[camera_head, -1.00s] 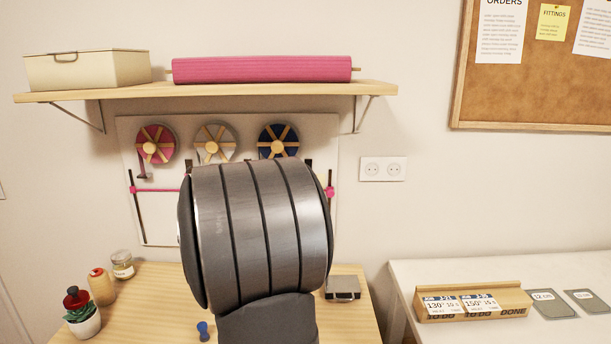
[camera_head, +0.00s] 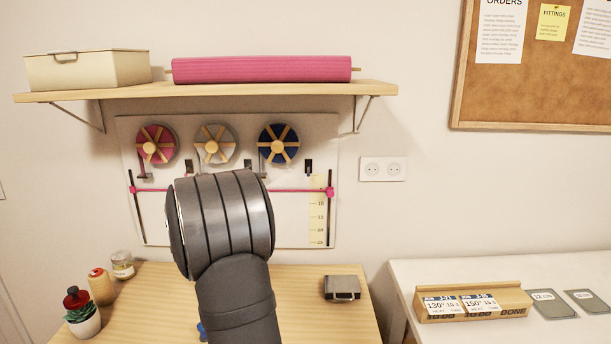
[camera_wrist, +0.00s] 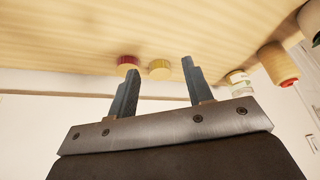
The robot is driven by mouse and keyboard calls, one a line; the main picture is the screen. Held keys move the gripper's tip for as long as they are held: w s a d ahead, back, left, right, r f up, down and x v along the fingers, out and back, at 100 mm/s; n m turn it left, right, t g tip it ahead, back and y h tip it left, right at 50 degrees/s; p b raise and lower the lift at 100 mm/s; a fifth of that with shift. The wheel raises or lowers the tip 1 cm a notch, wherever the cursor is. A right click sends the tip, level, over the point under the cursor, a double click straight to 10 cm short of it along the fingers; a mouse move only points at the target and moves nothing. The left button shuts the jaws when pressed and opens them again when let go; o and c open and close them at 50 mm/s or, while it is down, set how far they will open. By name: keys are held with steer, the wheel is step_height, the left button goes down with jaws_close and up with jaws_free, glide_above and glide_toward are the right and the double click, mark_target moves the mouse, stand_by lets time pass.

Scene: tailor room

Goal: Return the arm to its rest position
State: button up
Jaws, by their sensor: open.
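My gripper (camera_wrist: 158,83) shows in the wrist view with its two fingers apart and nothing between them. In the head view my arm rises in front of the wooden table and the wall panel (camera_head: 290,228), and the gripper itself is hidden. In the wrist view a red round piece (camera_wrist: 128,63) and a yellow round piece (camera_wrist: 160,69) appear beyond the fingers, against a wooden surface (camera_wrist: 60,40). I cannot tell how far they are from the fingertips.
Above is a shelf (camera_head: 205,91) with a pink roll (camera_head: 262,69). A white table (camera_head: 440,271) holds a cardboard rack (camera_head: 474,303).

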steer(key=w+a+f, duration=0.1)
steer(key=w+a, duration=0.1)
steer(key=a, duration=0.6)
steer(key=w+a+f+n, duration=0.1)
steer(key=w+a, duration=0.1)
steer(key=a, duration=0.7)
steer(key=shift+w+f, duration=0.15)
steer(key=shift+f, duration=0.15)
steer(key=s+d+r, duration=0.1)
steer(key=s+d, duration=0.1)
steer(key=d, duration=0.7)
steer(key=s+d+r+m, duration=0.1)
steer(key=s+d, duration=0.2)
steer(key=d, duration=0.7)
steer(key=shift+s+r, duration=0.2)
steer(key=shift+r, duration=0.1)
steer(key=shift+a, duration=0.1)
